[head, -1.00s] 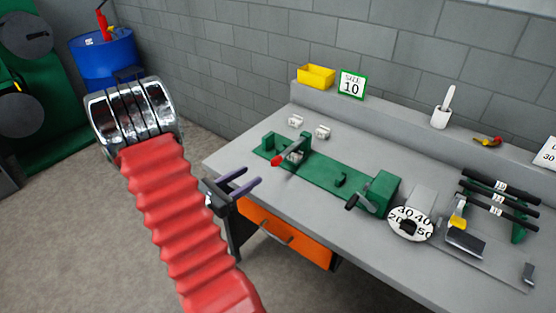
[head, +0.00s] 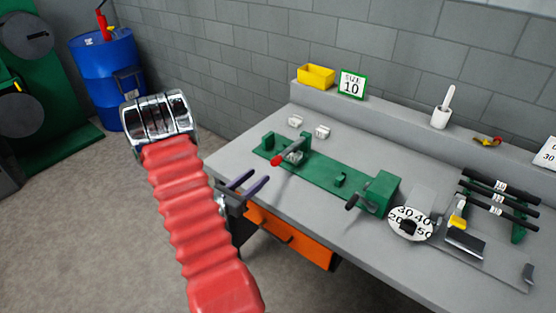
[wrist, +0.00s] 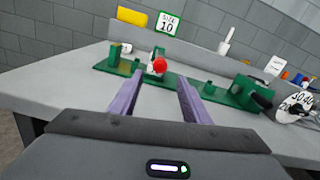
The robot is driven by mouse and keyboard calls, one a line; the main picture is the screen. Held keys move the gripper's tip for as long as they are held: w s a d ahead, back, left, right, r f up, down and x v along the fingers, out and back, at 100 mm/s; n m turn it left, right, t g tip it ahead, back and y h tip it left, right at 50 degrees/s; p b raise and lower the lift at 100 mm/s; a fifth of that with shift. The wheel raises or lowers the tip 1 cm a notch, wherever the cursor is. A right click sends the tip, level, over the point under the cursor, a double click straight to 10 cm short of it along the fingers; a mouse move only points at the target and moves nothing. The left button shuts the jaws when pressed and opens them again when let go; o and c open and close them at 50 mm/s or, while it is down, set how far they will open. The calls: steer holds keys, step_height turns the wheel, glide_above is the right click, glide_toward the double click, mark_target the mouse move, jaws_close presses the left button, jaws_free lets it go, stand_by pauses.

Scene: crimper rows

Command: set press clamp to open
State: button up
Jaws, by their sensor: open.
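The press clamp (head: 292,150) stands on the left part of a long green base (head: 325,172) on the bench. Its lever ends in a red knob (head: 276,161) that points toward the bench's front left, low over the base. In the wrist view the red knob (wrist: 160,65) shows nearly end-on, beyond and between my fingertips. My gripper (head: 260,177) is open and empty, just short of the knob near the bench's front edge. Its two purple fingers also show in the wrist view (wrist: 160,80), apart and not touching the clamp.
A green block with a black-handled lever (head: 378,190) sits at the base's right end, beside a numbered dial (head: 410,223). A yellow bin (head: 316,77) and a SIZE 10 sign (head: 351,85) stand on the back ledge.

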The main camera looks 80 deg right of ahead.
mark_target(278, 159)
steer(key=x, duration=1.2)
steer(key=shift+d, duration=0.1)
steer(key=shift+s, duration=0.1)
jaws_close()
steer(key=shift+d, duration=0.1)
